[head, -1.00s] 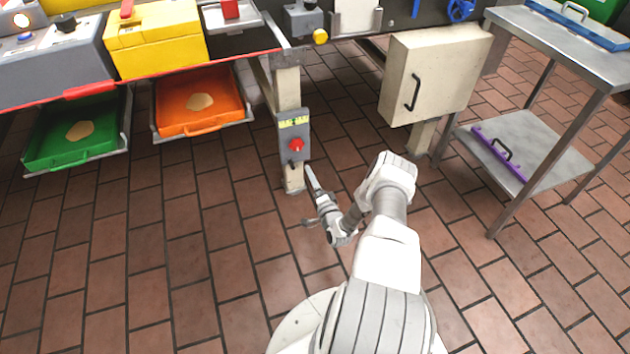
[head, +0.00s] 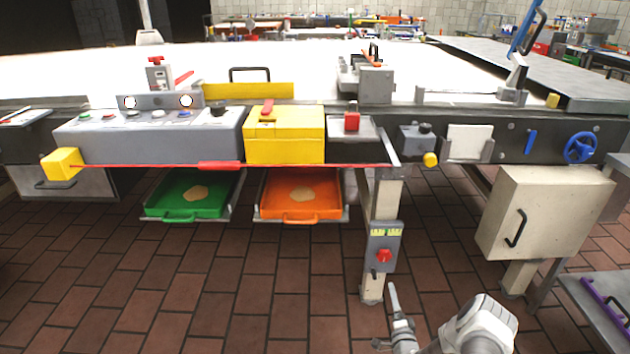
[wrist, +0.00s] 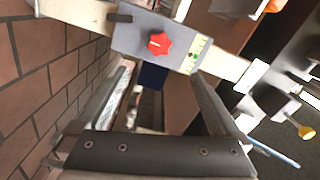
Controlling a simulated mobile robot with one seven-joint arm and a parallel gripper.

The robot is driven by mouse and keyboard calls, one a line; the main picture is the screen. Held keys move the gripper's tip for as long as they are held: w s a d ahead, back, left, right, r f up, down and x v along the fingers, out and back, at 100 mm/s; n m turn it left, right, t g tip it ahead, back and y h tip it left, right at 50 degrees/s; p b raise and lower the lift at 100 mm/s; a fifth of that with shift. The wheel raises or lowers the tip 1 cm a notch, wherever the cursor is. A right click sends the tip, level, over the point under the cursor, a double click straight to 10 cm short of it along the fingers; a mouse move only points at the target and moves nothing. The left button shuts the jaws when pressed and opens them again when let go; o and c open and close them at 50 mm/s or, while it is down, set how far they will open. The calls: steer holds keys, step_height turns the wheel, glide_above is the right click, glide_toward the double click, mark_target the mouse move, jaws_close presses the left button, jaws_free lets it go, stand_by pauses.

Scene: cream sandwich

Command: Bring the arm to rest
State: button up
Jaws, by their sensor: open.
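My gripper (wrist: 158,105) is open in the wrist view, its two fingers apart with nothing between them. In the head view only part of my gripper (head: 393,300) and arm shows at the bottom edge, right of the middle. The gripper is near a table leg with a grey switch box (head: 384,245) that carries a red knob (head: 384,256). The red knob also shows in the wrist view (wrist: 158,44), beyond the fingertips. I cannot tell the exact gap between the fingertips and the box.
A cream cabinet (head: 560,215) with a black handle hangs at the right. A green tray (head: 165,212) and an orange tray (head: 275,211) hang under the machine at the left, each holding a flat tan piece. A metal cart (head: 590,300) stands at the lower right. Tiled floor (head: 200,300) is open in front.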

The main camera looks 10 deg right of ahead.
steer(key=w+r+n+g+y, duration=0.15)
steer(key=w+r+n, duration=0.25)
steer(key=w+r, duration=0.4)
steer(key=w+a+r+n+g+y, duration=0.15)
steer(key=a+r+n, duration=0.25)
steer(key=r, duration=0.8)
steer(key=a+r+n+g, duration=0.3)
steer(key=a+r, duration=0.1)
steer(key=r, duration=0.9)
steer(key=s+a+r+n+g+h, duration=0.1)
steer(key=s+a+r+n+g, duration=0.1)
steer(key=s+a+r, duration=0.45)
steer(key=s+a+r+n+g, duration=0.1)
steer(key=s+a+r, duration=0.2)
steer(key=s+r, duration=0.7)
steer(key=s+a+r+n+g+y, duration=0.15)
steer(key=s+a, duration=0.25)
steer(key=s, duration=0.8)
steer(key=s+a+n+g, duration=0.15)
steer(key=s+a, duration=0.25)
steer(key=s, duration=0.8)
step_height(320, 180, up, 29)
steer(key=p, duration=2.8)
steer(key=shift+s+f+p, duration=0.15)
steer(key=shift+s+p, duration=0.05)
steer(key=shift+p, duration=0.1)
